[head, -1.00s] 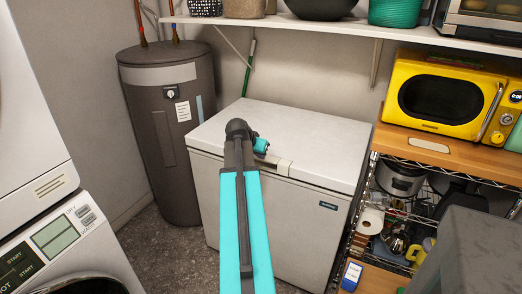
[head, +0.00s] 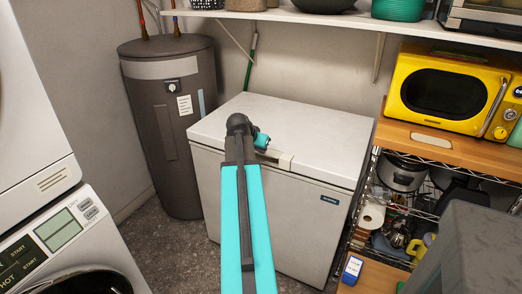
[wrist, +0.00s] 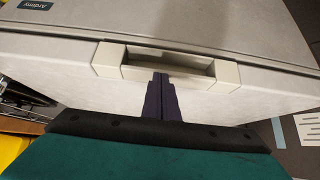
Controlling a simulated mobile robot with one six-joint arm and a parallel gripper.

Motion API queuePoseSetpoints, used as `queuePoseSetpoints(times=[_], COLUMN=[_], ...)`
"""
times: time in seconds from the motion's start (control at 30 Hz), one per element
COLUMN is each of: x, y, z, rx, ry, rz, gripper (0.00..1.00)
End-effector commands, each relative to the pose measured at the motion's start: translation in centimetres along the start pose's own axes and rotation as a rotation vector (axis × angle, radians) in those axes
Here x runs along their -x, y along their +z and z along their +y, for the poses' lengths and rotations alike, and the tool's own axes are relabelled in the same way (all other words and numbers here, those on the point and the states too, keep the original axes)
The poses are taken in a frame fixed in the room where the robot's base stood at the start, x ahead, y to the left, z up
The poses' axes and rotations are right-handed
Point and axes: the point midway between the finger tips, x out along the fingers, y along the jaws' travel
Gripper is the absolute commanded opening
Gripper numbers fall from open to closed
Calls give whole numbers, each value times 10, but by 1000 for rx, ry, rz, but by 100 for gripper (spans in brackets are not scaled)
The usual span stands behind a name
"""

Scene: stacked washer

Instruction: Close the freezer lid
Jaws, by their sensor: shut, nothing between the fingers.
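The white chest freezer (head: 265,215) stands against the back wall in the head view. Its lid (head: 310,128) lies flat on the body, with only a thin seam showing along the front. The pale handle (head: 285,161) sits at the middle of the lid's front edge; in the wrist view the handle (wrist: 219,75) shows a recess. My gripper (head: 262,141) is at the handle, partly covering it in the head view. In the wrist view my gripper's dark fingers (wrist: 161,77) are shut together and empty, their tips at the handle recess. I cannot tell whether they touch it.
A dark water heater (head: 170,120) stands left of the freezer, and a stacked washer (head: 65,235) at the near left. A wire rack (head: 400,200) with a yellow microwave (head: 445,98) stands close on the right. A wall shelf (head: 330,18) runs above. Some floor is clear left of the freezer.

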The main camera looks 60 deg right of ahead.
Motion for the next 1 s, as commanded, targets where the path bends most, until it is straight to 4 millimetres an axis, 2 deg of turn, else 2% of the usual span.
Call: queuePoseSetpoints(times=[0.03,0.17,0.8,1.0], x=[9,26,103,119], y=[-8,-21,-12,-11], z=[0,-1,-1,-2], rx=[0,1,2,3], ry=[-2,-5,-6,-6], rz=[5,16,21,21], gripper=[0,0,0,0])
